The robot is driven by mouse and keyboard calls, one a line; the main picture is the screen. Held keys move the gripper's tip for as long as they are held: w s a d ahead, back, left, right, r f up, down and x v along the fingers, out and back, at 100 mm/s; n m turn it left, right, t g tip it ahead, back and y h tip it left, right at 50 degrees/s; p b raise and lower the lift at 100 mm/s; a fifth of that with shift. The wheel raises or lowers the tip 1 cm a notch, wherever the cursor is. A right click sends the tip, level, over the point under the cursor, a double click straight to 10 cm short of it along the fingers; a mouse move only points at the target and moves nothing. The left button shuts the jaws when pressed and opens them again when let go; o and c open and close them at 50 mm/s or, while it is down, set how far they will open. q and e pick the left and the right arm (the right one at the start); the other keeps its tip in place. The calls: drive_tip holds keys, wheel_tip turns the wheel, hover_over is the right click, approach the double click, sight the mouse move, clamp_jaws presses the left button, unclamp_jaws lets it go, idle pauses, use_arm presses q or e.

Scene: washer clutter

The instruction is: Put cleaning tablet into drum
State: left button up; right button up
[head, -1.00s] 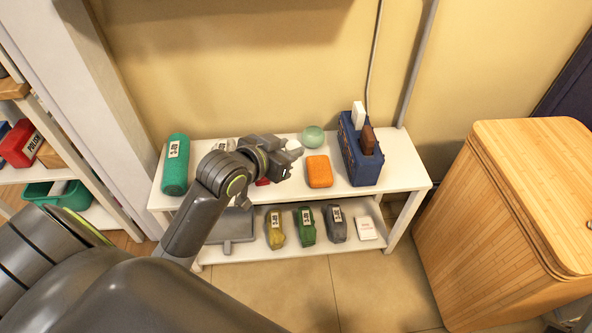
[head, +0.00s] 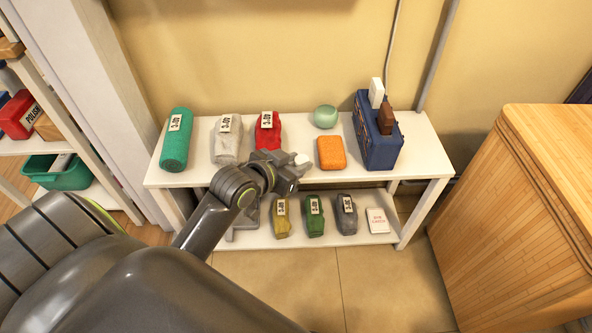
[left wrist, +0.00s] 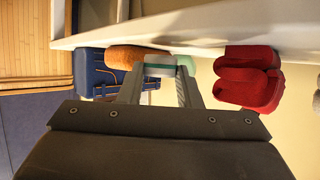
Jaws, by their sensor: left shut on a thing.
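My left gripper (head: 297,168) is at the front edge of the white shelf's top board. It is shut on a small white tablet with a teal band, which I take as the cleaning tablet (left wrist: 160,68). In the left wrist view the tablet sits between the two finger ends (left wrist: 160,84). In the head view only a small pale part of the tablet (head: 303,161) shows at the fingertips. The drum is in neither view. My right gripper is not in view.
The shelf top (head: 200,176) holds a teal roll (head: 175,140), a white bag (head: 227,141), a red bag (head: 267,133), an orange sponge (head: 330,153), a mint ball (head: 326,116) and a blue caddy (head: 378,140). A wooden hamper (head: 510,210) stands right. Floor between is clear.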

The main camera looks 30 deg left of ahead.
use_arm(q)
drive_tip(key=shift+f, duration=0.5)
drive_tip(key=shift+f, duration=0.1)
drive_tip(key=o, duration=1)
drive_tip(key=shift+c, duration=0.2)
